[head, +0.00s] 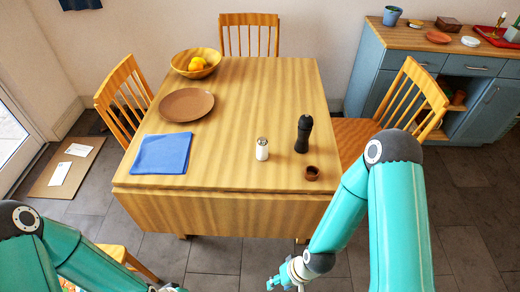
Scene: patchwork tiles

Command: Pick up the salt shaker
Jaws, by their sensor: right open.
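The salt shaker (262,149), small and white with a metal-looking cap, stands upright on the wooden table (235,110), right of its middle near the front. My right gripper (283,279) is low in front of the table, below the shaker in the picture and well apart from it. It is open and holds nothing that I can see; its tips are small at the bottom edge. My left arm comes in at the lower left, and its gripper is beyond the bottom edge.
A dark pepper mill (303,136) and a small brown bowl (312,173) stand right of the shaker. A blue napkin (162,154), a brown plate (186,105) and a fruit bowl (190,71) are to the left. Chairs (405,100) surround the table.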

